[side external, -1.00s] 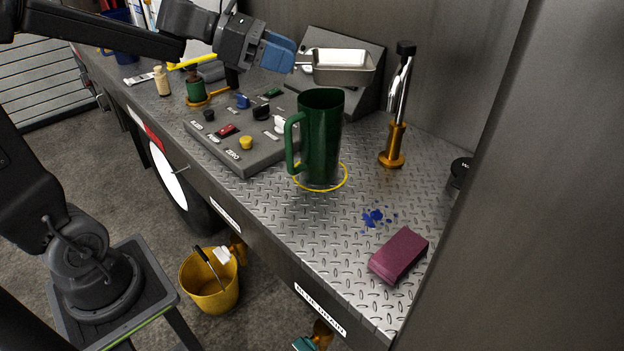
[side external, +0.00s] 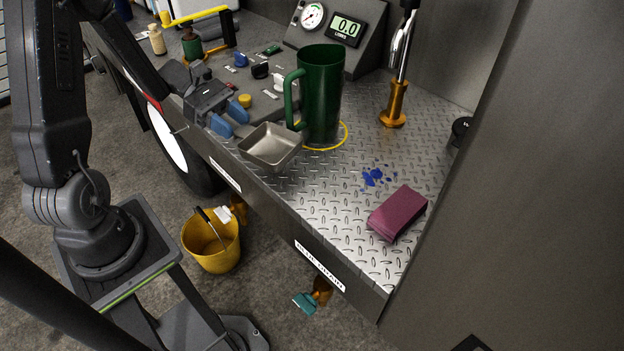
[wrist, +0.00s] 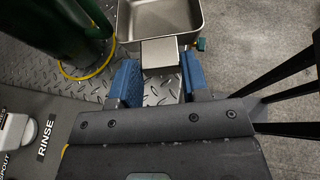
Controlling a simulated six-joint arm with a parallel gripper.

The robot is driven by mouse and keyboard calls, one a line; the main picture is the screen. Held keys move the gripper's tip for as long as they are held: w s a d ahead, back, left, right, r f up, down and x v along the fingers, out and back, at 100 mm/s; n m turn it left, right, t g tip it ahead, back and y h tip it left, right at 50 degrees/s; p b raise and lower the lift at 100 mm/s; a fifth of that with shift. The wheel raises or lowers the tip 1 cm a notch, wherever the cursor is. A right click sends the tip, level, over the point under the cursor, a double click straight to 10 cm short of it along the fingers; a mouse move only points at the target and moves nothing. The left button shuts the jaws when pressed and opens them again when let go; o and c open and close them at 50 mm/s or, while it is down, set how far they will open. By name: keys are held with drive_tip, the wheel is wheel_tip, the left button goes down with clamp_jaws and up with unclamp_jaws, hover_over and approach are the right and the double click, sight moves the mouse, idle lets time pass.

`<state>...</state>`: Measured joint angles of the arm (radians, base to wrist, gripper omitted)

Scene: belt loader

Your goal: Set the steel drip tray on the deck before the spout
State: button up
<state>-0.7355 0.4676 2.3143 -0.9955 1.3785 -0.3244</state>
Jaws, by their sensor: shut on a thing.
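The steel drip tray (side external: 270,159) is a shallow open box, empty inside. My gripper (side external: 226,124) is shut on its small flat tab, seen between the blue fingers (wrist: 158,82) in the wrist view. The tray (wrist: 158,17) is roughly level at the deck's front edge, left of and in front of the green mug (side external: 322,95). I cannot tell how high it is above the deck (side external: 320,190). The spout (side external: 401,58), a chrome tap on a brass base, stands farther back to the right. Its top is cut off.
The mug stands in a yellow ring (side external: 346,136). A control panel (side external: 262,98) and a gauge box (side external: 335,35) are at the left and back.

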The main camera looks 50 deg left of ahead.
sight(232, 150)
drive_tip(key=shift+s+a+f+n+t, duration=0.25)
drive_tip(key=shift+a+f+n+t, duration=0.1)
drive_tip(key=shift+f+n+t, duration=0.15)
drive_tip(key=shift+s+a+f+n+t, duration=0.2)
drive_tip(key=shift+a+f+n+t, duration=0.2)
drive_tip(key=shift+t, duration=0.2)
drive_tip(key=shift+f, duration=1.35)
drive_tip(key=o, duration=0.8)
drive_tip(key=shift+y, duration=0.3)
